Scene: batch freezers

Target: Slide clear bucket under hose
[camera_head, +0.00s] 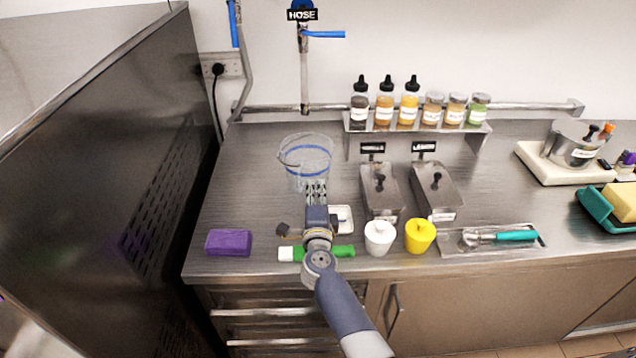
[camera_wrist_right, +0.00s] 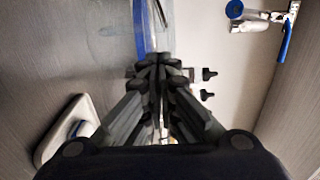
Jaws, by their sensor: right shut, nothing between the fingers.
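The clear bucket (camera_head: 307,160) with a blue band stands upright on the steel counter toward the back wall. The hose pipe (camera_head: 304,75), under a HOSE label and with a blue valve handle, comes down the wall behind the bucket. My right gripper (camera_head: 316,184) is shut and empty at the bucket's near side; I cannot tell if it touches. In the right wrist view, the shut fingertips (camera_wrist_right: 158,62) are close to the bucket's clear wall and blue band (camera_wrist_right: 139,25). My left gripper is out of view.
Two lidded metal containers (camera_head: 381,190) stand right of the bucket, below a bottle shelf (camera_head: 415,124). A purple sponge (camera_head: 228,242), a white tub (camera_head: 380,238) and a yellow tub (camera_head: 420,236) lie along the front. The counter left of the bucket is clear.

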